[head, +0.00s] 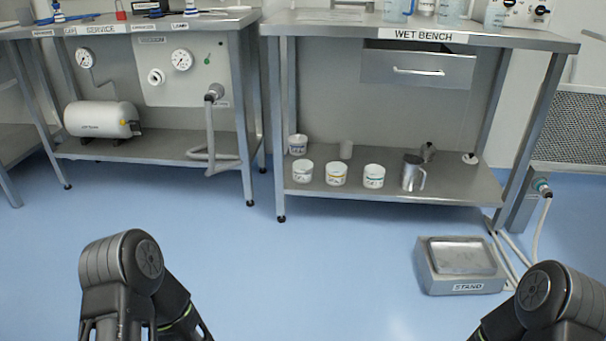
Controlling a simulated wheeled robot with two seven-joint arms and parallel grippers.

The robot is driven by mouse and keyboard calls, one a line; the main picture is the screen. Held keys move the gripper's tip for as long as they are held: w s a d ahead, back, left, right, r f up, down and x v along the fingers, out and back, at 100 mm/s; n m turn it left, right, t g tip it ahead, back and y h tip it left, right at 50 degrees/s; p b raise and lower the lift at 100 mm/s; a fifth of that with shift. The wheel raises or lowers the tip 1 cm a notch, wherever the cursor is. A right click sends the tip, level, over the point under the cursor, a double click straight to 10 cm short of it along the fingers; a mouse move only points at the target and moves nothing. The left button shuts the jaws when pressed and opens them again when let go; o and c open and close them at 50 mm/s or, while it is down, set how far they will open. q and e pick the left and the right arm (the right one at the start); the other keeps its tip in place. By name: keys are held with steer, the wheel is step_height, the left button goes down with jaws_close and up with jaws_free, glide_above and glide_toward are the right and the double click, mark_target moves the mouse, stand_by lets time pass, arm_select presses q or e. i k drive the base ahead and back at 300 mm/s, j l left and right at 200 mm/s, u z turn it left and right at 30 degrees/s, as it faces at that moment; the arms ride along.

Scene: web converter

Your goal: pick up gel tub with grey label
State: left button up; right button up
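Several white tubs stand on the lower shelf of the wet bench. One tub (298,145) is at the back left, with a dark greyish-blue mark on its label. In front of it is a tub (302,172) with a faint label. To its right are a tub (336,175) with a yellow-orange band and a tub (374,177) with a dark green or teal band. The labels are too small to tell surely which one is grey. Only links of my two arms show at the bottom; neither gripper is in view.
A stand (460,265) and hoses sit on the floor at right. The blue floor before the bench is clear.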

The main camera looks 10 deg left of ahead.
mark_target(302, 169)
steer(key=i+z, duration=0.15)
steer(key=i, duration=0.35)
steer(key=i+z, duration=0.15)
steer(key=i, duration=0.4)
steer(key=i+z, duration=0.2)
steer(key=i, duration=0.3)
steer(key=i+j+z, duration=0.15)
steer(key=i, duration=0.4)
steer(key=j, duration=0.1)
